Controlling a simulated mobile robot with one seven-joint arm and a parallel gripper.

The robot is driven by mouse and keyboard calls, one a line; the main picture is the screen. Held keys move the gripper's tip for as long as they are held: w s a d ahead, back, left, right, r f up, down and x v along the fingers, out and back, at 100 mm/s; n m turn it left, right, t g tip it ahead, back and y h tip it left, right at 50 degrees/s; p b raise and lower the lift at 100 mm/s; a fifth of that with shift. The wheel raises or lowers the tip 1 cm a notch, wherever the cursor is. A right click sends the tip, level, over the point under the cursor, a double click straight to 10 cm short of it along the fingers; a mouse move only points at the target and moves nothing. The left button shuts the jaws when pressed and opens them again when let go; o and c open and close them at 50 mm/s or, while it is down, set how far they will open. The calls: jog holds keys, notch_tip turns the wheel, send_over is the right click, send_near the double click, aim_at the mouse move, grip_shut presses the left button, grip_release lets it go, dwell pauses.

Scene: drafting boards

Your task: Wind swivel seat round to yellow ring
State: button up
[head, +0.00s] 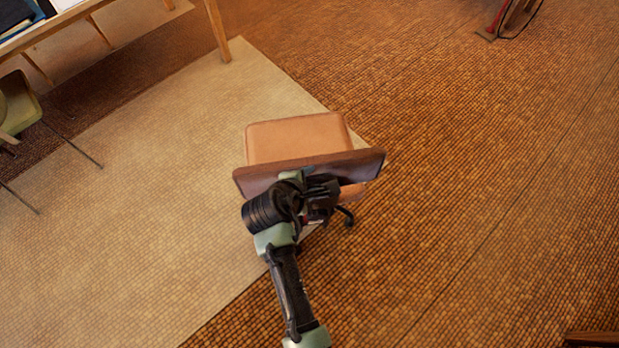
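The swivel seat (297,138) has a tan pad and a dark reddish-brown wooden backrest (350,163). It stands in the middle of the head view, at the edge of a pale rug. The backrest is on the side nearer me and the pad lies beyond it. My gripper (318,188) is at the near face of the backrest, close to its middle. Its fingertips are hard to make out, so I cannot tell whether they grip or only touch the backrest. A dark caster shows below the seat at the right. I see no yellow ring in this view.
The pale rug (140,190) covers the floor to the left. A wooden table (60,28) stands at the top left, with a green chair (20,105) below it. A red-and-dark object (508,18) stands at the top right.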

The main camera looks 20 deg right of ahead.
grip_shut()
dwell(1.2)
